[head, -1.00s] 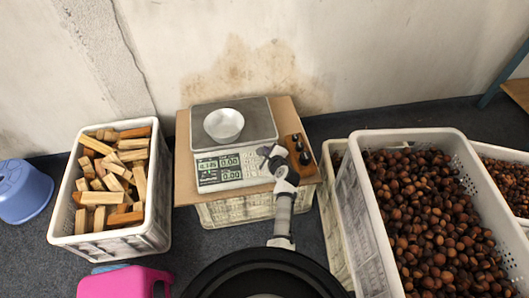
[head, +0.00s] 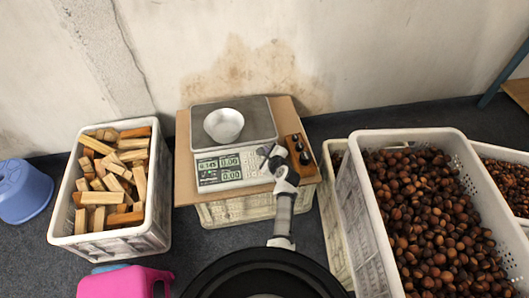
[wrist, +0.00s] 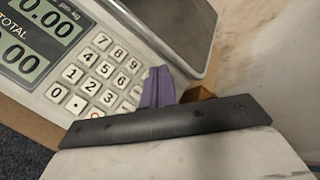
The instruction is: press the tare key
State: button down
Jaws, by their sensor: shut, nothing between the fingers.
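The scale (head: 210,184) stands on a board, with a white bowl (head: 223,125) on its metal pan. In the wrist view, the scale's number keys (wrist: 103,75) show beside its lit display (wrist: 30,45). My gripper (head: 264,151) is shut and empty over the right end of the key panel. Its purple fingers (wrist: 158,86) show in the wrist view at the right edge of the keypad. They hide the keys around their tips; I cannot make out the tare key or whether the tips touch the panel.
A wooden block with black knobs (head: 299,151) stands close to the right of the scale. A crate of wood pieces (head: 155,232) is at the left, and a crate of chestnuts (head: 375,240) at the right. A pink container (head: 125,284) is at the front left.

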jog(key=shift+w+f, duration=0.15)
jog(key=shift+f, duration=0.25)
jog(key=shift+w+f+b, duration=0.1)
jog(key=shift+f+b, duration=0.2)
jog(key=shift+b, duration=0.15)
dwell(0.4)
jog(key=shift+r, duration=0.1)
jog(key=shift+s+r+p, duration=0.3)
jog(key=shift+r+p, duration=0.3)
jog(key=shift+p, duration=0.25)
jog(key=r+p, duration=0.1)
jog(key=s+r+p, duration=0.1)
jog(key=r+p, duration=0.2)
jog(key=p, duration=0.1)
jog(key=shift+s+d+r, duration=0.15)
jog(key=shift+s+r, duration=0.1)
jog(key=shift+r, duration=0.15)
dwell(1.5)
